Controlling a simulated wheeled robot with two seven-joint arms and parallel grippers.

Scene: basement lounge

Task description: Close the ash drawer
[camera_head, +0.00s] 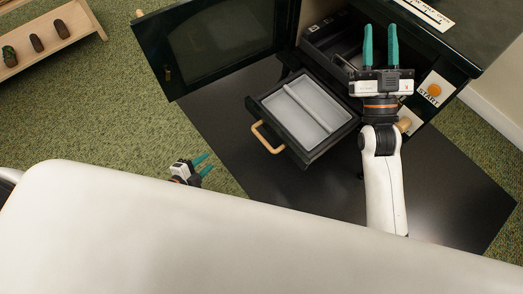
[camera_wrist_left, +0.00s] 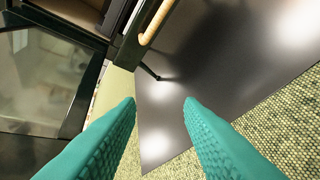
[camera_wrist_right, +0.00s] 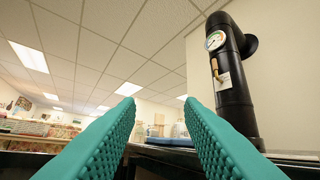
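The ash drawer (camera_head: 304,112) is pulled out of the dark stove in the head view, with a light grey tray inside and a wooden handle (camera_head: 267,137) on its front. In the left wrist view the handle (camera_wrist_left: 155,22) shows at the top. My left gripper (camera_head: 203,165) is open and empty, low and to the left of the drawer, apart from the handle. My right gripper (camera_head: 380,46) is open and empty, raised to the right of the drawer at the stove's front. In the right wrist view its fingers (camera_wrist_right: 160,115) point toward the room.
The stove's glass door (camera_head: 219,45) hangs open to the left of the drawer. A black floor plate (camera_head: 270,185) lies below. A START button (camera_head: 434,90) is on the stove's right side. A black flue pipe (camera_wrist_right: 235,90) with a gauge rises behind. A wooden shelf (camera_head: 75,37) stands upper left.

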